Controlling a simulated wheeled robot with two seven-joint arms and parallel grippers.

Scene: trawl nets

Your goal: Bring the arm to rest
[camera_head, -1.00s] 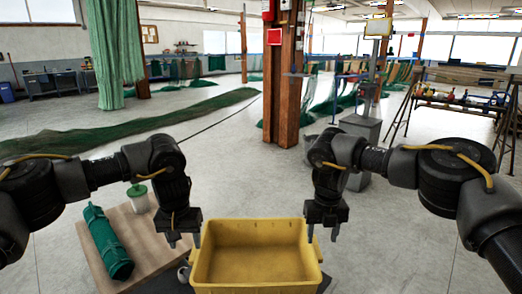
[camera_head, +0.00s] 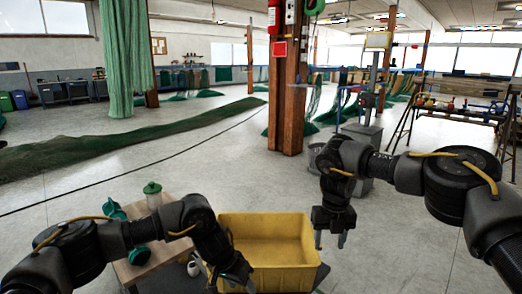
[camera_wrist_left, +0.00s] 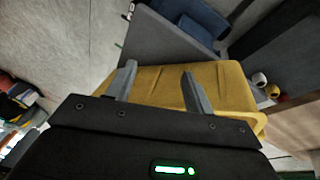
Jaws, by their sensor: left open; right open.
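My left gripper (camera_head: 236,280) is low at the near left corner of the yellow crate (camera_head: 268,220) and overlaps it in the head view. In the left wrist view the left gripper's two fingers (camera_wrist_left: 160,82) stand apart with nothing held between them. The yellow crate (camera_wrist_left: 235,88) shows just past them; I cannot tell whether they touch it. My right gripper (camera_head: 330,240) is open and empty, fingers pointing down, at the crate's right side. The crate looks empty, and its near left part is hidden by my left gripper.
A wooden table (camera_head: 150,272) left of the crate holds a green roll (camera_head: 115,212), partly hidden by my left arm, and a jar with a green lid (camera_head: 153,194). A wooden post (camera_head: 287,110) stands beyond the crate. Open floor lies between them.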

